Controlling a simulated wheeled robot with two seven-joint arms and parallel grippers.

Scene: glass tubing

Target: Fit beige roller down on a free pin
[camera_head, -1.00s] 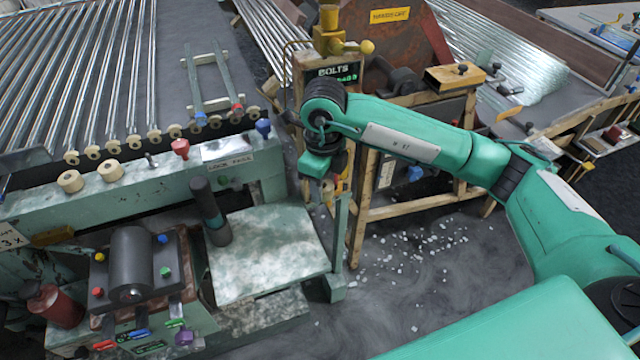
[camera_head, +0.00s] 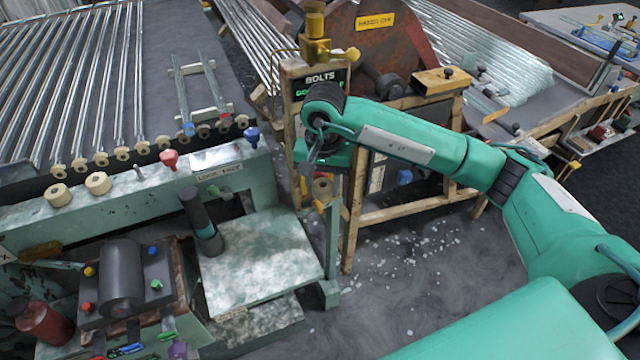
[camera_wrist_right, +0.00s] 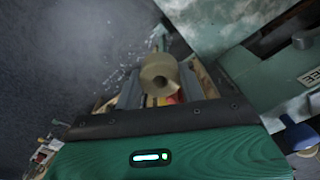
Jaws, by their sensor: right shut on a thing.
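My right gripper (camera_head: 312,165) hangs in front of the bolts stand, right of the green rail (camera_head: 235,165). In the right wrist view its jaws (camera_wrist_right: 160,88) are shut on a beige roller (camera_wrist_right: 160,70), with the roller's bored end facing the camera. Two beige rollers (camera_head: 58,195) (camera_head: 98,183) sit on top of the rail at the left. A bare pin (camera_head: 138,172) stands to the right of them. The held roller is well away from that pin. My left gripper is not in view.
A red knob (camera_head: 169,160) and a blue knob (camera_head: 251,137) stand along the rail, near the bare pin and at the rail's right end. A dark upright cylinder (camera_head: 195,208) stands by the pale plate (camera_head: 260,260). The bolts stand (camera_head: 320,78) is close behind my right gripper.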

